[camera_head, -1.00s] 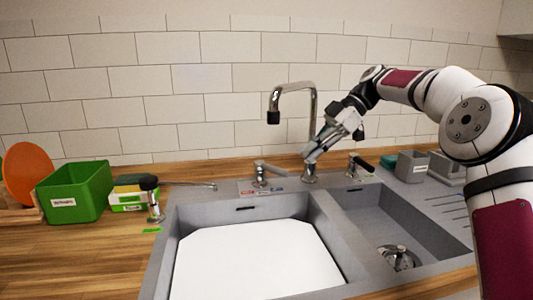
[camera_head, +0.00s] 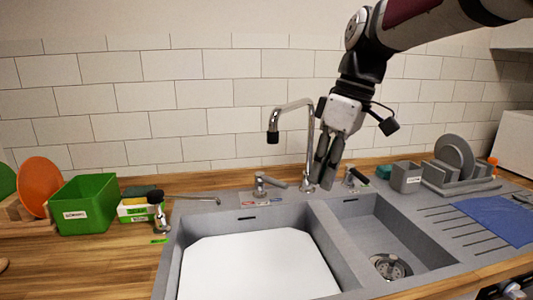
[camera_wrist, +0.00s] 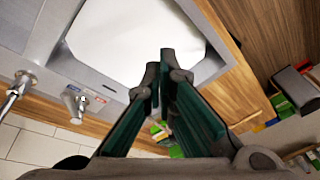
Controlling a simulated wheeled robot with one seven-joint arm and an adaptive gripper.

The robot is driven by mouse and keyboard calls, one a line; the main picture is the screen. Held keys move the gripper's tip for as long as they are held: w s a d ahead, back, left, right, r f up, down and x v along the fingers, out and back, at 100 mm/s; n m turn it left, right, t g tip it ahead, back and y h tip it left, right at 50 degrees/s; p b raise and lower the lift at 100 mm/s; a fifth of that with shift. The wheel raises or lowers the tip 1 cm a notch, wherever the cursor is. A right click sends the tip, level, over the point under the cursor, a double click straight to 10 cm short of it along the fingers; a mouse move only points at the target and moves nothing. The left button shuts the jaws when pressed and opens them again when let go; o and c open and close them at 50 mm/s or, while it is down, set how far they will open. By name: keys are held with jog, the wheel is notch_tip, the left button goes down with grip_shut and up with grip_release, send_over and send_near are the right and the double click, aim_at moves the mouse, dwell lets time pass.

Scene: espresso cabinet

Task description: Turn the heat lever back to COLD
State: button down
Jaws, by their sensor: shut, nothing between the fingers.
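The heat lever (camera_head: 268,183) is a small chrome lever on the sink's back ledge, left of the tap base, with its handle pointing right. A small plate with red and blue marks (camera_head: 262,203) lies in front of it; its words are too small to read. The wrist view shows a chrome lever (camera_wrist: 76,101) at left, apart from the fingers. My gripper (camera_head: 326,184) points down, right of the heat lever and close to the tap base in the head view. Its fingers, also in the wrist view (camera_wrist: 159,82), are shut and empty.
The tall chrome tap (camera_head: 310,140) stands between the heat lever and my gripper. A black-handled fitting (camera_head: 355,178) stands just right of my gripper. A green bin (camera_head: 85,205) is at left; a grey cup (camera_head: 406,177) and dish rack (camera_head: 455,175) are at right. A white board (camera_head: 255,268) covers the left basin.

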jog(key=s+d+f+m+t+h+p, duration=0.1)
jog(key=s+d+m, duration=0.3)
jog(key=s, duration=0.9)
jog(key=s+d+f+m+t+h+p, duration=0.1)
jog(key=s+d+f+m+t+p, duration=0.1)
jog(key=s+m, duration=0.5)
jog(key=shift+s+d+t+h+p, duration=0.45)
jog(key=shift+s+d+p, duration=1)
jog(key=shift+s, duration=1.5)
jog(key=shift+d, duration=0.1)
